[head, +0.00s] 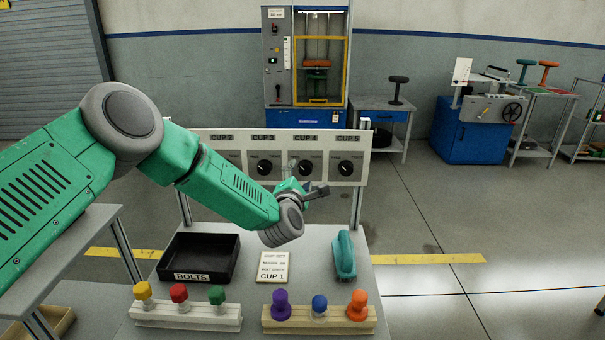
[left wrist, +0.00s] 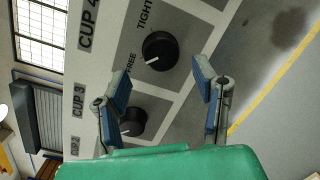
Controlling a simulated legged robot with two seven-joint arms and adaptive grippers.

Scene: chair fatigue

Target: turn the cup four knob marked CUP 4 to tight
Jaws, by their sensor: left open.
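The CUP 4 knob (head: 305,167) is a round black dial with a white pointer line on the upright grey panel, under its CUP 4 label. In the left wrist view the knob (left wrist: 160,49) sits between the words FREE and TIGHT, and its pointer points toward the FREE side. My left gripper (head: 310,187) is in front of the panel near this knob. In the wrist view its fingers (left wrist: 162,82) are open and empty, with the CUP 4 knob just beyond the gap between the tips; I see no contact. My right gripper is not in view.
The CUP 3 knob (head: 264,167) and CUP 5 knob (head: 346,168) flank it. On the bench below are a black BOLTS tray (head: 181,277), a CUP 1 card (head: 273,267), a teal object (head: 345,256) and two racks of coloured pegs (head: 187,318).

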